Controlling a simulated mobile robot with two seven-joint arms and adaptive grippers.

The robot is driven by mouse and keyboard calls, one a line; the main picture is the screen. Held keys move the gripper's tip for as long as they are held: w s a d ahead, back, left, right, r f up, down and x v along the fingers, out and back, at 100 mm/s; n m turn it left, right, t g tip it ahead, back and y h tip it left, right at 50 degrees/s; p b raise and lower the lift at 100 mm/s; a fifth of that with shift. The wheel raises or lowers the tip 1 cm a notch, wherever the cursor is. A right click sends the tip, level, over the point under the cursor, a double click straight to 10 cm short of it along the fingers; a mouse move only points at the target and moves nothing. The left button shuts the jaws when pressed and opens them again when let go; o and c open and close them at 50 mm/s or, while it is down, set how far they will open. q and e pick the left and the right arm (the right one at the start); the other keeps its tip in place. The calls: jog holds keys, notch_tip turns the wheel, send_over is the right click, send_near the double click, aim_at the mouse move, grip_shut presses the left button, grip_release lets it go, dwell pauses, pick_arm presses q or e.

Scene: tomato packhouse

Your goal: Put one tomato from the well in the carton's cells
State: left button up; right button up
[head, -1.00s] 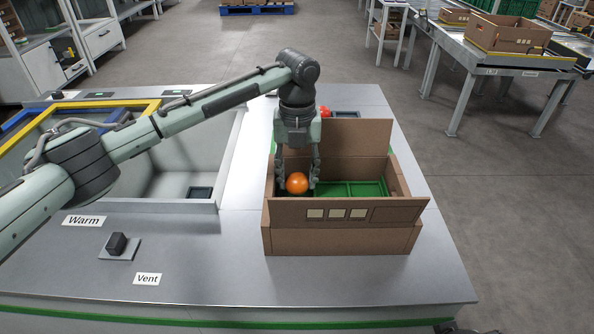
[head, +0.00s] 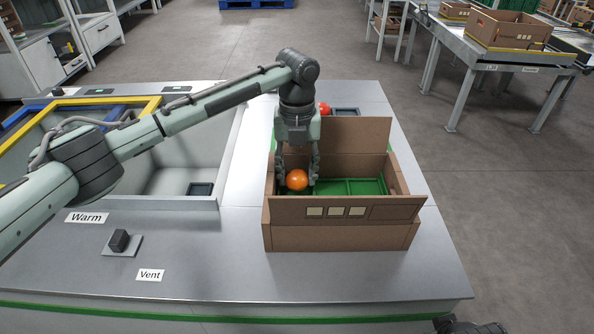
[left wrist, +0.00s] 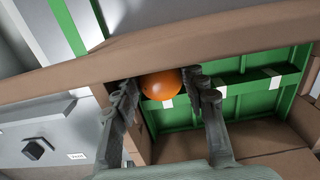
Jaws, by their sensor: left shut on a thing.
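My left gripper (head: 298,172) points down inside the cardboard carton (head: 340,238), at its left end. It is shut on an orange tomato (head: 297,180). The left wrist view shows this tomato (left wrist: 160,84) between the two fingers, beside the green cells (left wrist: 258,103). Green cells (head: 362,187) show in the carton right of the tomato. I cannot tell whether the tomato touches a cell floor. The well (head: 170,178) is the pale basin at left; my arm crosses it and hides part. A dark part at the bottom right edge (head: 462,326) may be my right gripper.
The carton's flaps stand up at front and back. A red round thing (head: 324,109) lies behind the carton near a dark tray (head: 346,112). A black switch (head: 119,240) sits front left on the counter. The counter's front right is clear.

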pick_arm(q)
jog(key=o, duration=1)
jog(key=shift+c, duration=0.3)
jog(key=shift+c, duration=1.4)
notch_tip(320, 180, up, 4)
jog(key=p, duration=0.5)
jog(key=shift+r, duration=1)
